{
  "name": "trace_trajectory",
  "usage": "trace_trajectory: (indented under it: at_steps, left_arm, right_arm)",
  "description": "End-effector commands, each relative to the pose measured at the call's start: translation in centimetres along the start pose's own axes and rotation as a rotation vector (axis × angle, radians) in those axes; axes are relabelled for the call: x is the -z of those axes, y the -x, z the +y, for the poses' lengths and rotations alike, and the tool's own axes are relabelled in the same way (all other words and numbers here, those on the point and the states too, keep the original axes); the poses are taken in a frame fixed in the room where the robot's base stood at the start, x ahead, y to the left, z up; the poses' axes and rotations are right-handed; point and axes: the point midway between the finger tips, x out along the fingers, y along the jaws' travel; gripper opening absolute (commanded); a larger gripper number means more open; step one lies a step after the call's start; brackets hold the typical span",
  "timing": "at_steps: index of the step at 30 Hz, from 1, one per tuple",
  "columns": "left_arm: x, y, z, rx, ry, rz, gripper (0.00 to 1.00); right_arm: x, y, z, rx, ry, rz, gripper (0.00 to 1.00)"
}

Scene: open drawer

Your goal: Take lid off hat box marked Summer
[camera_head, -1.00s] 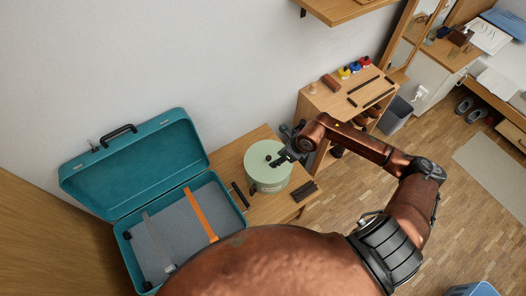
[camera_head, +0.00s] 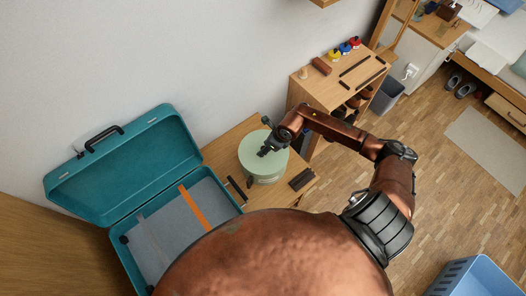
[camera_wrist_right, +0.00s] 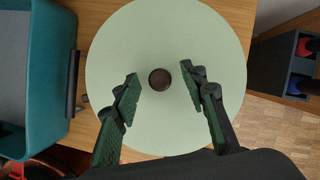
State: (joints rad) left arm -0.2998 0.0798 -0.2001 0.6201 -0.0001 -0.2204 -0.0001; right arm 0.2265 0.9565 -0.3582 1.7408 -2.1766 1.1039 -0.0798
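A round pale green hat box (camera_head: 254,165) stands on a wooden surface beside the teal suitcase. Its flat lid (camera_wrist_right: 160,30) is on, with a small dark round knob (camera_wrist_right: 160,79) at its centre. Some marking shows on the box's side in the head view, too small to read. My right gripper (camera_head: 265,150) is over the lid and hides the knob in the head view. In the wrist view its two fingers are open, one on each side of the knob, with gaps to it. I cannot tell their exact height. My left gripper is not in view.
An open teal suitcase (camera_head: 118,226) with an orange strap (camera_head: 193,207) lies left of the box. Dark items (camera_head: 301,179) lie close on the box's right. A wooden shelf unit (camera_head: 325,92) stands behind, right. A blue crate (camera_head: 470,275) is on the floor.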

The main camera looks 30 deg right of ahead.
Motion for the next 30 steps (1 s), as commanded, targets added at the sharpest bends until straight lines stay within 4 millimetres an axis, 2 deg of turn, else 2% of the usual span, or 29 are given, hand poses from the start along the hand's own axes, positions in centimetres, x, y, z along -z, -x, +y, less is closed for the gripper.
trace_trajectory:
  at_steps: [5,22,30]
  left_arm:
    - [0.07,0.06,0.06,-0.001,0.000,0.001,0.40]
    - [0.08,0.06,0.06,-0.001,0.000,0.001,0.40]
    - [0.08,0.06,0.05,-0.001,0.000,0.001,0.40]
  right_arm:
    - [-0.10,0.07,-0.03,0.000,0.002,0.000,0.39]
    - [-0.07,0.09,-0.03,0.000,0.001,0.000,0.00]
    - [-0.09,0.11,-0.04,0.001,0.001,-0.001,0.00]
